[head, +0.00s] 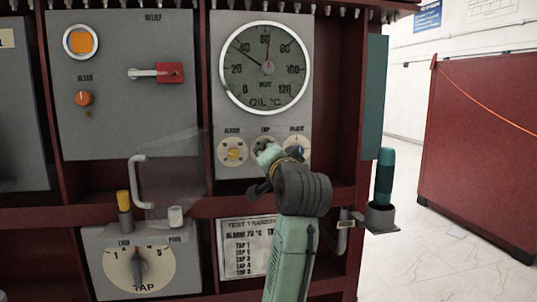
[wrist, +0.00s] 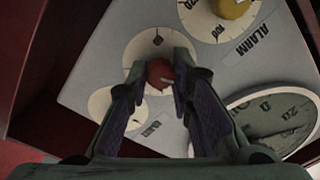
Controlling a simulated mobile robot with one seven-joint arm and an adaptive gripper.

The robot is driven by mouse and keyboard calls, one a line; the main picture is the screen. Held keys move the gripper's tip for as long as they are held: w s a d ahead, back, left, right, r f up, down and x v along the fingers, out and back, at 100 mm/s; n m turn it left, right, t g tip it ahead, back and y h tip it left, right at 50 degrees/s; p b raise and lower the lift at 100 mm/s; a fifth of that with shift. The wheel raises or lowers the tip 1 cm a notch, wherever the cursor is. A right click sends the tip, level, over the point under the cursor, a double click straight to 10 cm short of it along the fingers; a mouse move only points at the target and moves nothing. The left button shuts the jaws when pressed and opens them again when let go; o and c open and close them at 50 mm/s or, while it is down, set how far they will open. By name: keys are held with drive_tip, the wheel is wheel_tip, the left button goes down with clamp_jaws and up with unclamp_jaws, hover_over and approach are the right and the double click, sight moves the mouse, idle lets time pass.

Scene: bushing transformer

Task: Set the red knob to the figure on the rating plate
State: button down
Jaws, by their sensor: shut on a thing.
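The red knob (wrist: 160,72) sits at the middle of a pale round dial (wrist: 153,45) in the wrist view. My gripper (wrist: 160,82) is shut on the knob, one finger on each side. In the head view my gripper (head: 266,158) covers the knob and most of the TRIP dial (head: 264,142). The rating plate (head: 235,262) is below; its line starts "ALARM 70 °C TR", and my arm hides the trip figure. The knob's exact setting is too small to read.
The yellow alarm knob (head: 234,152) is left of my gripper, and another dial (head: 296,146) is to the right. The oil gauge (head: 264,68) is above. A tap selector (head: 138,264), a bent handle (head: 139,182) and a teal-handled tool in a holder (head: 384,178) stand nearby.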

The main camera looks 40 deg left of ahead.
idle(0.3)
drive_tip(key=c, duration=1.4)
unclamp_jaws()
drive_tip(key=v, duration=1.2)
drive_tip(key=shift+s, duration=0.1)
